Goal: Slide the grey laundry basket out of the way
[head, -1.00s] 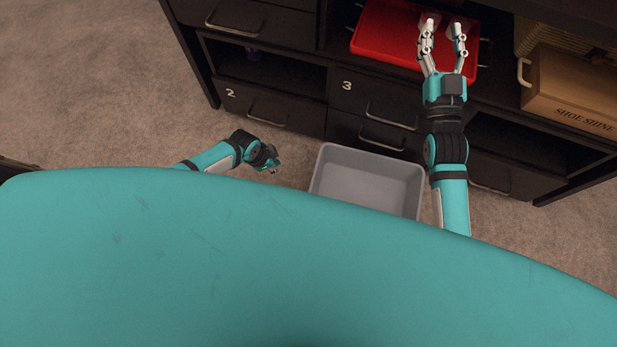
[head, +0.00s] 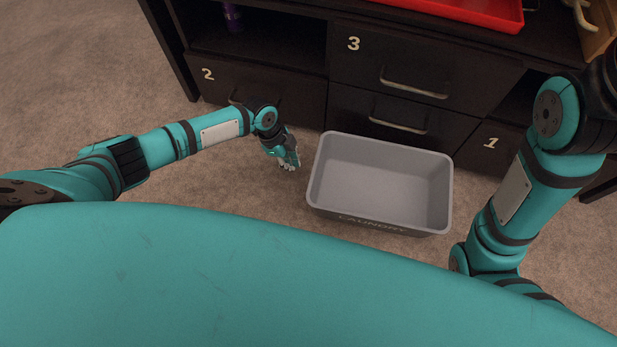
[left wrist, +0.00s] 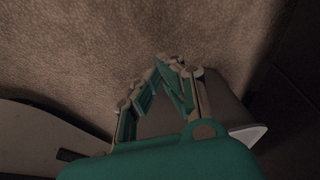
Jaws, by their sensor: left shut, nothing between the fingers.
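The grey laundry basket (head: 380,222) stands upright and empty on the carpet in the head view, in front of the dark cabinet, with "LAUNDRY" on its near side. My left gripper (head: 290,163) is low, just left of the basket's left wall, with a small gap in the picture. Its fingers are shut and empty; they also show in the dim left wrist view (left wrist: 164,66). Whether the fingertips touch the basket is hard to tell. My right arm comes in at the right of the head view, and its gripper is out of frame.
The dark cabinet (head: 428,66) with numbered drawers stands close behind the basket. A red tray (head: 465,10) lies on top of it, and a purple item (head: 232,17) sits in its open shelf. Carpet (head: 110,60) is free to the left.

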